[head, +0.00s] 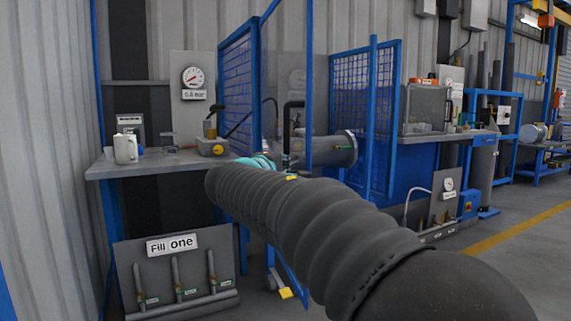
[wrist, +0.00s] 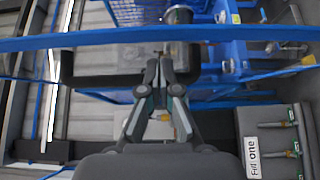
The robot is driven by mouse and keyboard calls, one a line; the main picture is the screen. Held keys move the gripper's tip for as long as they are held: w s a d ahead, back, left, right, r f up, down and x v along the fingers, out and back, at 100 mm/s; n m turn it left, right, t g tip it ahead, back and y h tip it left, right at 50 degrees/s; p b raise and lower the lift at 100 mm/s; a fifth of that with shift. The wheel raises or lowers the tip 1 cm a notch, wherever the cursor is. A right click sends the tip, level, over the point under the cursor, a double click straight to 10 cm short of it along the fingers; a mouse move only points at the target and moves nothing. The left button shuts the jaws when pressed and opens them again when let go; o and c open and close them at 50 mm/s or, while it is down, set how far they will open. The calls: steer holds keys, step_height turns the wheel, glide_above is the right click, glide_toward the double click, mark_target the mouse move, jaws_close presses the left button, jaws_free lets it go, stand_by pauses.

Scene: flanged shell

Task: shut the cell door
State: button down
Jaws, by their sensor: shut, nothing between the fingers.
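The cell door has a clear panel (head: 283,55) and a blue upright edge (head: 308,70). It stands ajar, with a gap between that edge and the blue mesh panel on the right. A black bar handle (head: 287,130) is on the door; in the wrist view the handle (wrist: 95,80) lies across the picture beside the blue door edge (wrist: 90,41). My gripper (wrist: 164,62) is shut and empty, its fingers in front of the handle bar; whether they touch it I cannot tell. A grey flanged shell (head: 335,150) is inside the cell.
A bench (head: 150,163) with a white mug (head: 125,148) stands left of the cell. The "Fill one" panel (head: 180,270) is below it. The right mesh panel (head: 350,95) borders the opening. Open floor (head: 510,260) lies at the right.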

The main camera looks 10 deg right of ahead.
mark_target(303, 156)
steer(key=shift+x, duration=2.25)
steer(key=shift+a, duration=0.1)
